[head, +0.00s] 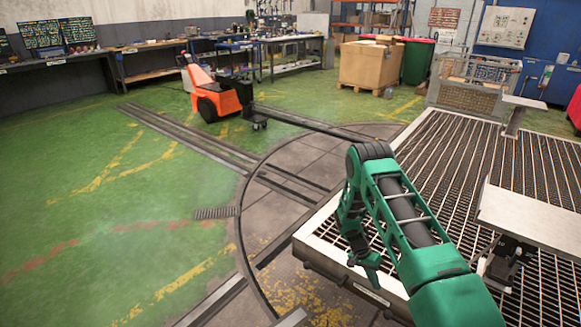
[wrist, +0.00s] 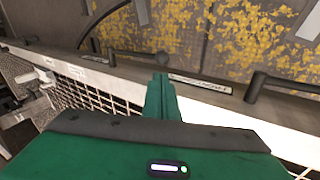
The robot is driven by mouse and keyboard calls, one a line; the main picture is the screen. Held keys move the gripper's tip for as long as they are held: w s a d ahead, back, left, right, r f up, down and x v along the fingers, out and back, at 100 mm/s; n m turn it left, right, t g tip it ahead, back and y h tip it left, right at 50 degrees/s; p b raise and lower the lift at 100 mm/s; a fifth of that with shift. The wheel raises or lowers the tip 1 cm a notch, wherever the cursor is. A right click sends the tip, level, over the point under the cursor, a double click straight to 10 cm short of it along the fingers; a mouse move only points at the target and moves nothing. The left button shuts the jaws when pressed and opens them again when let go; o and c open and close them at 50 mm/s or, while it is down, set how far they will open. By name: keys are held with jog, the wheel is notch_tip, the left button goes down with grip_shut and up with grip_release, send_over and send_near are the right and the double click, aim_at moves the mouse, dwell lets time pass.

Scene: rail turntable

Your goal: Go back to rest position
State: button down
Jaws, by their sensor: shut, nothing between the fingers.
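My green arm reaches over the near left corner of the raised grated platform (head: 540,170), bent at a dark joint. My gripper (head: 372,282) hangs below that joint, pointing down near the platform's pale edge. In the wrist view my gripper (wrist: 160,85) shows its green fingers together, with nothing held. Below them are the platform's pale rim (wrist: 105,83) and a dark rail with a black bar. Whether the fingers touch the rim cannot be told.
A turntable ring (head: 262,190) with rails lies left of the platform. An orange tug (head: 215,93) stands behind it. A cardboard box (head: 369,65), a green bin (head: 417,62) and a wire crate (head: 470,88) stand at the back. The green floor at left is clear.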

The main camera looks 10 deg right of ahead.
notch_tip(320, 180, up, 20)
jog(key=d, duration=0.2)
jog(key=s+r+n+t+y, duration=0.1)
jog(key=s+r, duration=0.3)
jog(key=r, duration=0.5)
jog(key=s+r+n+y, duration=0.1)
jog(key=s+r, duration=0.2)
jog(key=r, duration=0.5)
jog(key=s+a+r+n+t, duration=0.1)
jog(key=s+a+r, duration=0.2)
jog(key=s+r, duration=0.85)
jog(key=s+a+r+n+t+y, duration=0.1)
jog(key=s+a+r, duration=0.1)
jog(key=s, duration=0.6)
jog(key=s+a+r+n+t+y, duration=0.1)
jog(key=s+a, duration=0.3)
jog(key=s, duration=0.3)
jog(key=shift+s+r, duration=0.35)
jog(key=shift+s, duration=0.05)
jog(key=shift+d, duration=0.2)
